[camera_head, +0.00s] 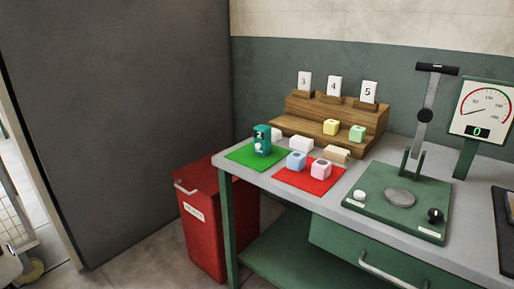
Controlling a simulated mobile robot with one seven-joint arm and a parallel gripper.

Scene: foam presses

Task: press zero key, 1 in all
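A green press base (378,210) stands on the bench with a round grey plate (400,198) in its middle. A small white round button (359,196) sits at its left front, and a black knob (436,215) at its right front. No label on either is readable, so I cannot tell which is the zero key. A lever with a black handle (437,69) stands upright behind the plate. A dial gauge (484,108) at the right has a small display (476,132) reading 0. My gripper is not in view.
Foam blocks sit on and near a green mat (239,154) and a red mat (316,187). A stepped wooden rack (299,122) holds cards 3, 4 and 5. A red bin (205,235) stands left of the bench. A dark tray (506,225) lies at the right edge.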

